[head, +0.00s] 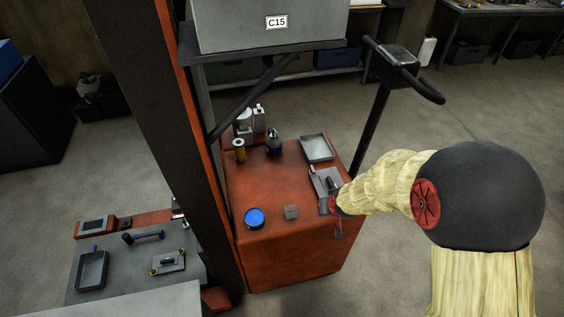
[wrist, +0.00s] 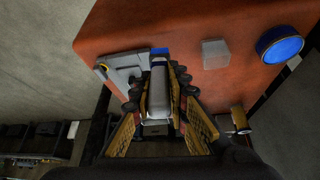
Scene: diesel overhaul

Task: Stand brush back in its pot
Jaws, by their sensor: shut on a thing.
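My gripper (head: 334,207) is over the right front part of the red cabinet top. In the wrist view its fingers (wrist: 158,82) are shut on a pale grey, elongated thing that I take to be the brush (wrist: 158,100). A small blue patch shows beyond its far end; I cannot tell if it belongs to it. The fingers hide its sides. A round blue-topped container (head: 254,218) stands at the cabinet's front left, apart from my gripper; it also shows in the wrist view (wrist: 280,46). I cannot tell whether it is the pot.
A grey block (head: 290,212) sits between the blue container and my gripper. A grey plate with fittings (head: 322,181) lies close beside my gripper. A tray (head: 316,149), a dark bottle (head: 273,145) and a yellow spool (head: 239,152) stand farther back. The cabinet's middle is clear.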

